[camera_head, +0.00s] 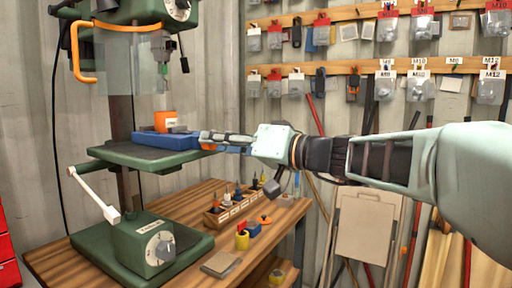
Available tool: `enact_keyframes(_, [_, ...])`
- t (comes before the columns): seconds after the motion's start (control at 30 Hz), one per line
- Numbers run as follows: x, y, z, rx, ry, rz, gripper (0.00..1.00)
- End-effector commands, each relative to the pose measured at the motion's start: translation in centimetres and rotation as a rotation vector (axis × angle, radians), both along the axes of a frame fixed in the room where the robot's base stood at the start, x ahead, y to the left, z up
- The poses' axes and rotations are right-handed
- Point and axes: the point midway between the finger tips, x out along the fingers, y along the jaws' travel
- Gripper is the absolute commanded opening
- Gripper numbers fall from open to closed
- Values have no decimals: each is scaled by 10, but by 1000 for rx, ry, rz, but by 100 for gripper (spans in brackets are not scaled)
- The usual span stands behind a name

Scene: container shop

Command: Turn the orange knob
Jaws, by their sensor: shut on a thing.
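A blue vise (165,141) lies on the green table of a drill press at the left. An orange knob (208,147) shows at the vise's right end, mostly hidden behind my gripper. My gripper (206,138) reaches in from the right, level with the vise, and its fingers are shut on the orange knob. An orange block (165,119) with a pale label sits on top of the vise, under the drill chuck (163,70).
The drill press has an orange-framed clear guard (125,58) and a white lever (95,196). Its base (150,245) stands on a wooden bench (215,190). A tool rack (232,205) and small yellow and orange items stand on the bench below my arm. Pegged goods hang on the wall.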

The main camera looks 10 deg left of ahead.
Motion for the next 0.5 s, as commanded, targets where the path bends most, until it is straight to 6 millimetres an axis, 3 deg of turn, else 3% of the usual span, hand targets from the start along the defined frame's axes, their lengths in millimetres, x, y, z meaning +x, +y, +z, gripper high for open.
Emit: enact_keyframes(0.5, [0,0,0,187,451,1,3])
